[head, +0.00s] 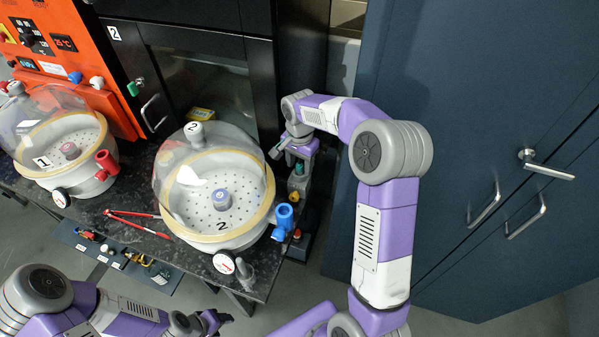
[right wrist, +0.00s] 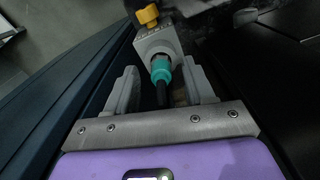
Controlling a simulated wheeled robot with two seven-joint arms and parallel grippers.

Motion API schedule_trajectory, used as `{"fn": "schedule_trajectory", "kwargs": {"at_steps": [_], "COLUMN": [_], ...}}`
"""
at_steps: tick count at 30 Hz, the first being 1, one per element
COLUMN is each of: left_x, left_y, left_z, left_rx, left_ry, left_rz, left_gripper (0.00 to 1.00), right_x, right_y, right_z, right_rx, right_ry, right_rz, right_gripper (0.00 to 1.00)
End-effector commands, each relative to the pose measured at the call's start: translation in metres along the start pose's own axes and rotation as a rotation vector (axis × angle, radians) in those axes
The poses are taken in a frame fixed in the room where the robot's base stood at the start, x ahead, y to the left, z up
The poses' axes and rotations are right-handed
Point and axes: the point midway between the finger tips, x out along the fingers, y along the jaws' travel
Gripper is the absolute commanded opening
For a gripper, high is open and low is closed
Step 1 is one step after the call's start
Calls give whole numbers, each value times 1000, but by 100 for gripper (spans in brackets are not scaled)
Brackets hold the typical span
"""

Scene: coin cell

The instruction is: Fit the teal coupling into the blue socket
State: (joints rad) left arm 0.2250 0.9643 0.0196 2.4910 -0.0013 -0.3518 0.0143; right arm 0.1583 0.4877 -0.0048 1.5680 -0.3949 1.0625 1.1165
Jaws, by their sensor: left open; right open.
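The teal coupling (right wrist: 161,71), with a dark hose or stem, sits at a light grey block (right wrist: 158,48) in the right wrist view. My right gripper (right wrist: 158,88) is open, with one finger on each side of the coupling; I cannot tell whether either touches it. In the head view the right gripper (head: 292,150) is beside the black cabinet, behind and right of vessel 2. The blue socket (head: 284,216) is on the right side of domed vessel 2 (head: 222,240). My left gripper (head: 214,321) is open and empty at the bottom, away from both.
Domed vessel 1 (head: 60,160) has a red socket (head: 106,164) and stands at the left. Red tongs (head: 138,223) lie on the dark bench between the vessels. Blue cabinets (head: 480,120) stand at the right.

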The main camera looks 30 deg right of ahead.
Motion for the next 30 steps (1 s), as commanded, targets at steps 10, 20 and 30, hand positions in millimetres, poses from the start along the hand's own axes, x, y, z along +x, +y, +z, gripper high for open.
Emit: {"fn": "schedule_trajectory", "kwargs": {"at_steps": [10,20,30], "left_x": [2,2,2], "left_y": [-1,-1,0], "left_z": [0,0,0], "left_rx": [0,0,0], "left_ry": [0,0,0], "left_rz": [0,0,0], "left_gripper": [53,53,53], "right_x": [10,10,7], "right_y": [0,0,0], "right_z": [0,0,0], "right_rx": [0,0,0], "right_ry": [1,1,2], "right_rz": [-1,-1,-2], "right_gripper": [47,0,0]}}
